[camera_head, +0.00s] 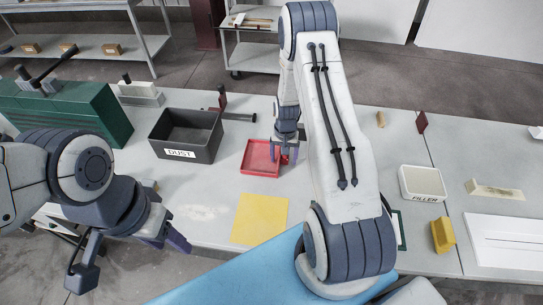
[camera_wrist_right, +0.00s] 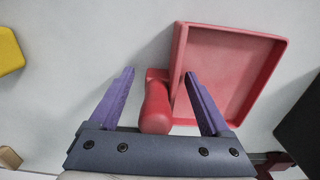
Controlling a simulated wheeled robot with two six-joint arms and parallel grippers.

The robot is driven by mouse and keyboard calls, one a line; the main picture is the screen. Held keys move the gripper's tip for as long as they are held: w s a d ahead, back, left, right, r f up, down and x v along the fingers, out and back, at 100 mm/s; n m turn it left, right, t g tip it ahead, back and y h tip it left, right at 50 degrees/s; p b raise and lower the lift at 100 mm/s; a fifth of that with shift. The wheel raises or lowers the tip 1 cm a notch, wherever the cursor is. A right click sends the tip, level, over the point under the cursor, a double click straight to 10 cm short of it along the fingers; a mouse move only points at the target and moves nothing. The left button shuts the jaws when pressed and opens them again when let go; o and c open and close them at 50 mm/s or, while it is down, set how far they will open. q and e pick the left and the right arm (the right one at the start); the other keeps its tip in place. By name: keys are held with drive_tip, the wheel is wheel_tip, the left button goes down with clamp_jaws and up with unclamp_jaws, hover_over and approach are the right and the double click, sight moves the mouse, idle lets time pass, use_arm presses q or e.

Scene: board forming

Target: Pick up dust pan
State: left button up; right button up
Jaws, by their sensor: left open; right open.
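The red dust pan (camera_head: 258,157) lies flat on the table in the middle of the head view, right of the dust box. In the right wrist view its square tray (camera_wrist_right: 235,65) is at upper right and its short handle (camera_wrist_right: 156,105) points down toward the gripper. My right gripper (camera_wrist_right: 158,72) is open, with its purple fingers on either side of the handle and apart from it. In the head view the right gripper (camera_head: 288,153) is at the pan's right side, partly hidden by my arm. My left gripper (camera_head: 178,241) is open and empty near the table's front left edge.
A dark box labelled DUST (camera_head: 187,134) stands left of the pan. A yellow sheet (camera_head: 260,218) lies in front of it. A green case (camera_head: 95,117) is at left; a white FILLER tray (camera_head: 422,183) and a yellow block (camera_head: 443,235) are at right.

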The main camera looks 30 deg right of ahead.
clamp_jaws()
drive_tip(key=shift+r, duration=0.1)
drive_tip(key=shift+w+r+b, duration=0.1)
drive_tip(key=shift+r+b, duration=0.3)
drive_tip(key=shift+r, duration=0.1)
wheel_tip(320, 180, up, 3)
drive_tip(key=shift+f+b, duration=0.2)
drive_tip(key=shift+b, duration=0.55)
drive_tip(key=s+a+r+b, duration=0.3)
drive_tip(key=s+a+r, duration=0.4)
drive_tip(key=s, duration=0.2)
drive_tip(key=shift+a+r, duration=0.15)
drive_tip(key=shift+a, duration=0.05)
drive_tip(key=shift+s, duration=0.1)
